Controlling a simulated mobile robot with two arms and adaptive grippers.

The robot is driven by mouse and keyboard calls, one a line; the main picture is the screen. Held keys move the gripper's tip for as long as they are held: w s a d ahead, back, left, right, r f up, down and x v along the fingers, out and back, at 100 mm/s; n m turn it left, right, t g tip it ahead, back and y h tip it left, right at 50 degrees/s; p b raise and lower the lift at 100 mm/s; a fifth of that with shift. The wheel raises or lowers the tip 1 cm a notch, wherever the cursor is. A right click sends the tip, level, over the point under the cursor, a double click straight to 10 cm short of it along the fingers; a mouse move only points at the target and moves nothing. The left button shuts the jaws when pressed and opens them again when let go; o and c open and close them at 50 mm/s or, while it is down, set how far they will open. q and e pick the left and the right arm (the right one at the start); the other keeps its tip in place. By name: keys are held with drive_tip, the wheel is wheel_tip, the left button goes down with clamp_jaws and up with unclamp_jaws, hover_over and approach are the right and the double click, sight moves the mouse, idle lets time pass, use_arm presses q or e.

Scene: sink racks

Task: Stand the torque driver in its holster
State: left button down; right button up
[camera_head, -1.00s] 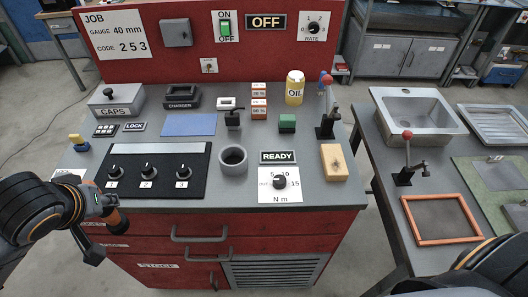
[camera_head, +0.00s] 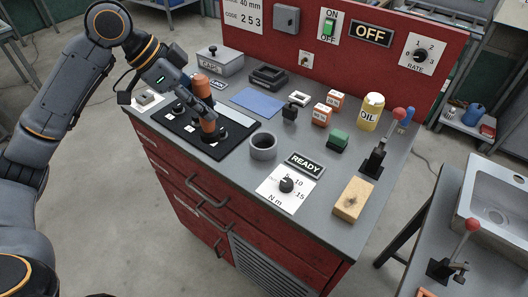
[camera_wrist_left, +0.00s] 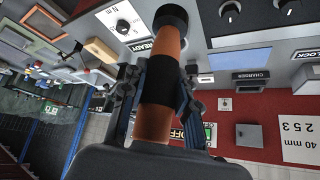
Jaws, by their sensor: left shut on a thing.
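The torque driver (camera_head: 208,128), orange with black bands, is held by my left gripper (camera_head: 207,112). It hangs roughly upright, a little tilted in the head view, over the black panel with numbered knobs. Whether its lower end clears the panel is hard to tell. In the left wrist view the driver (camera_wrist_left: 153,120) runs between the two fingers, its black end pointing away from the gripper. The holster appears to be the grey round cup (camera_head: 263,153), open at the top, to the right of the driver and apart from it. My right gripper is not in view.
The black knob panel (camera_head: 235,137) lies left of the cup. The READY sign (camera_head: 305,165) and dial plate (camera_head: 275,199) are in front right.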

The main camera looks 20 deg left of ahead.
use_arm(q)
drive_tip(key=shift+a+r+m, duration=0.2)
drive_tip(key=shift+r+m, duration=0.1)
drive_tip(key=shift+r, duration=0.35)
drive_tip(key=shift+d+r+g, duration=0.1)
drive_tip(key=shift+r+g, duration=0.05)
drive_tip(key=shift+g, duration=0.15)
drive_tip(key=w+d+f+p, duration=0.2)
drive_tip(key=w+d+f, duration=0.1)
drive_tip(key=f, duration=0.1)
drive_tip(key=w+d+f+p, duration=0.2)
drive_tip(key=w+d+f, duration=0.1)
drive_tip(key=f, duration=0.1)
drive_tip(key=w+d+f+p, duration=0.2)
drive_tip(key=w+d+f, duration=0.1)
drive_tip(key=w+f, duration=0.1)
drive_tip(key=shift+d+f, duration=0.25)
drive_tip(key=shift+d, duration=0.1)
drive_tip(key=shift+f, duration=0.15)
drive_tip(key=c, duration=1)
unclamp_jaws()
drive_tip(key=shift+s+f, duration=0.1)
